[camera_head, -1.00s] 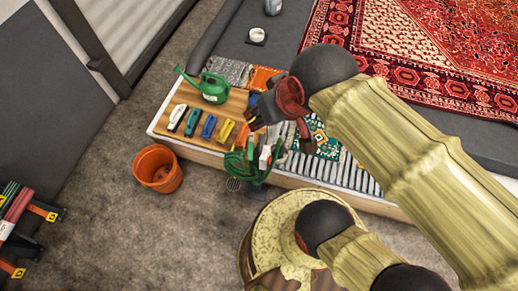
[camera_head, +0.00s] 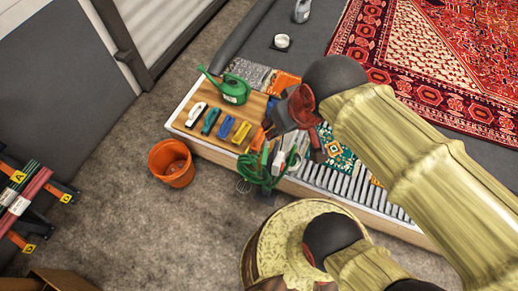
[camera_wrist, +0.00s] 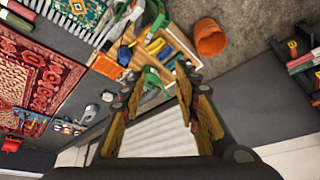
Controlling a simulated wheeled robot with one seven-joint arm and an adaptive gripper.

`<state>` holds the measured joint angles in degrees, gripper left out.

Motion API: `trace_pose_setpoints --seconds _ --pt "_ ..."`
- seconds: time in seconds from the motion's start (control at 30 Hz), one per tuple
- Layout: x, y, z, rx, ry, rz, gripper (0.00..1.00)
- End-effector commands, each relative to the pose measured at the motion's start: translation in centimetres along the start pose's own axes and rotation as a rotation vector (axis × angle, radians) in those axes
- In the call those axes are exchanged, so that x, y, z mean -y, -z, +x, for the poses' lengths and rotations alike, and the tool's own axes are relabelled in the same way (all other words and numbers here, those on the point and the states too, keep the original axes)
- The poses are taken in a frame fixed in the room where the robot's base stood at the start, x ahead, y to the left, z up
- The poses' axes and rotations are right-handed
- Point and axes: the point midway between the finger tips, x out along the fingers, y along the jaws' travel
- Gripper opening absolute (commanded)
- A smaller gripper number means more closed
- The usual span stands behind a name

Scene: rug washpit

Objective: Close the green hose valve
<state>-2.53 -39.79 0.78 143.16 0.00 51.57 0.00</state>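A green hose (camera_head: 262,172) hangs in loops at the front edge of the low bench. It also shows at the top of the wrist view (camera_wrist: 160,18). Its valve cannot be made out clearly; grey and white fittings show beside the hose. My gripper (camera_head: 276,120) is above the bench, just behind the hose in the head view, and partly covers what lies under it. In the wrist view its two fingers (camera_wrist: 158,84) are spread with nothing held between them.
The bench (camera_head: 215,150) carries a green watering can (camera_head: 232,88), several coloured brushes and a slatted grate (camera_head: 345,183). An orange bucket (camera_head: 171,164) stands on the floor before it. A round patterned drum (camera_head: 290,235) is nearby. A red rug (camera_head: 440,60) lies behind.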

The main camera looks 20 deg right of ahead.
Motion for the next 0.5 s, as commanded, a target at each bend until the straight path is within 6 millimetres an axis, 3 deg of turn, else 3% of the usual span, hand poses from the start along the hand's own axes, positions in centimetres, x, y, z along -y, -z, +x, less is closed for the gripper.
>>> trace_pose_setpoints --seconds 0.27,0.5 --pt "3.1 0.8 6.3 0.288 0.017 -0.142 0.14" --pt "5.5 1.5 13.2 0.491 0.015 -0.365 0.0"
